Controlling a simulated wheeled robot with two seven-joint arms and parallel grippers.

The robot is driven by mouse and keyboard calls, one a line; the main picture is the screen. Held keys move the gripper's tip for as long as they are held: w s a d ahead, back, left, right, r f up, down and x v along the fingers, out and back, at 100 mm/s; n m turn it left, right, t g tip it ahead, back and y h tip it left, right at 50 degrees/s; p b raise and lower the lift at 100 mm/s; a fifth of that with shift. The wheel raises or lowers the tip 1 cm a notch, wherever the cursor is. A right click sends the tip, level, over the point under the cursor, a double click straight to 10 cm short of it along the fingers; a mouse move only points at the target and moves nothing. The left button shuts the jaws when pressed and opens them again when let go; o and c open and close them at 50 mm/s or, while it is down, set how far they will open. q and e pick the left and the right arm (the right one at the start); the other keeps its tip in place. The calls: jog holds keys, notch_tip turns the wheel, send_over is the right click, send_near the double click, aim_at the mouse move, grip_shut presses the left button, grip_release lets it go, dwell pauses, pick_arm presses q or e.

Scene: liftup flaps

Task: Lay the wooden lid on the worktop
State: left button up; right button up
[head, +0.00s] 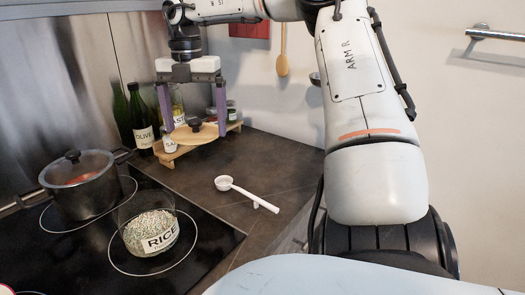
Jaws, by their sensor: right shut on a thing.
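The wooden lid (193,136) is a pale round disc with a dark knob on top. It is in the head view, left of centre. My right gripper (194,122) points down with its two purple fingers on either side of the lid and is shut on it. The lid looks about level and appears held above the dark worktop (251,153), in front of the wooden rack; its exact height is hard to tell. The glass jar labelled RICE (150,229) stands open on the black hob. My left gripper is not in view.
A lidded pot (82,188) stands on the hob (95,260) at left. A white measuring scoop (245,192) lies on the worktop. The worktop right of the rack is clear.

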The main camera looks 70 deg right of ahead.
jog(key=s+d+f+m, duration=0.3)
jog(key=s+d+m, duration=0.15)
jog(key=d, duration=0.55)
jog(key=m, duration=0.4)
send_over(264, 161)
jog(key=shift+n, duration=0.25)
notch_tip(264, 161, down, 6)
jog(key=shift+a+f+b, duration=0.1)
jog(key=shift+b, duration=0.3)
jog(key=shift+f, duration=2.8)
jog(key=shift+f, duration=0.15)
jog(key=o, duration=0.8)
jog(key=shift+c, duration=0.2)
